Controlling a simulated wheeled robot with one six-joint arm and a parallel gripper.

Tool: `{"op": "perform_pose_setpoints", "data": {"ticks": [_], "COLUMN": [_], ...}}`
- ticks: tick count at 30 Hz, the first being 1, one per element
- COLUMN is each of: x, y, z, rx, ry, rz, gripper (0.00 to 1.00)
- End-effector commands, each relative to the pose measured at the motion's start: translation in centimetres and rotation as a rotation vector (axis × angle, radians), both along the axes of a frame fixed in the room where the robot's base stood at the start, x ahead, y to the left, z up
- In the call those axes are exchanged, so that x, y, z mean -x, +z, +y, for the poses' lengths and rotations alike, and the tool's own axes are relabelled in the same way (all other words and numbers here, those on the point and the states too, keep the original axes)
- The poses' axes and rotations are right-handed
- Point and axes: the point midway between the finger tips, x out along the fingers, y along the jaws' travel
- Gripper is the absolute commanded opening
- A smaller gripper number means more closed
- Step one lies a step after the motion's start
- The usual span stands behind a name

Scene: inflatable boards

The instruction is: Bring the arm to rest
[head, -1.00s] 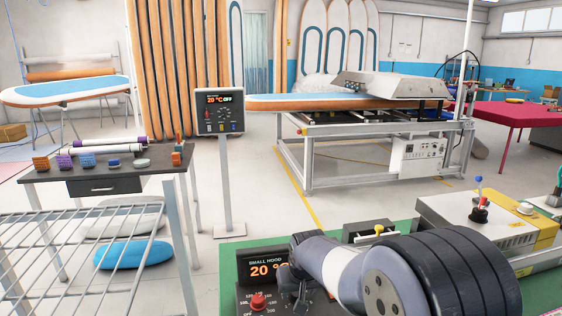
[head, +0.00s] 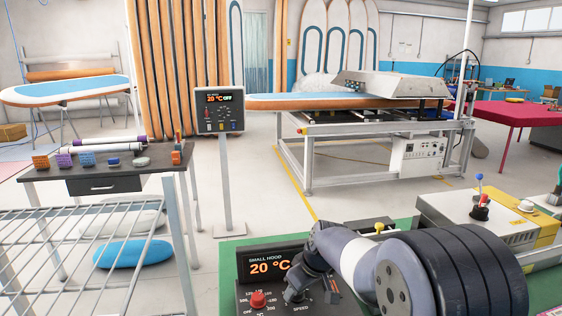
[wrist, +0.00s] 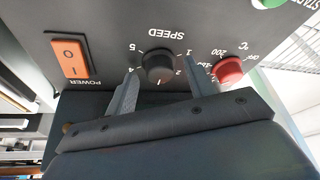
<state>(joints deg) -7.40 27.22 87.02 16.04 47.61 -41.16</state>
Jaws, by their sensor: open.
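My gripper (head: 312,289) is over the small hood control panel (head: 262,286) in the head view, and my arm comes in from the lower right. In the wrist view my gripper (wrist: 161,82) is open, with one finger on each side of the black speed knob (wrist: 160,66). The fingers look apart from the knob, but I cannot tell how far above the panel they are. The red temperature knob (wrist: 229,71) is just right of the right finger. The orange power switch (wrist: 71,57) is to the left. The display (head: 270,267) reads 20 °C.
A wire rack (head: 85,250) and a dark side table (head: 105,178) stand at the left. A display post (head: 222,170) stands behind the panel. A grey and yellow machine (head: 475,222) is at the right. Open floor lies in the middle.

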Motion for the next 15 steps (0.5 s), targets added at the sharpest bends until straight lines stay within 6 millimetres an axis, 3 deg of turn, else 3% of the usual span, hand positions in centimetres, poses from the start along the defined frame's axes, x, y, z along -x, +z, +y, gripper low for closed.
{"op": "perform_pose_setpoints", "data": {"ticks": [15], "x": [-0.3], "y": [0.12], "z": [-0.26], "rx": [-0.001], "ry": [0.329], "rz": [0.001], "gripper": [0.51]}}
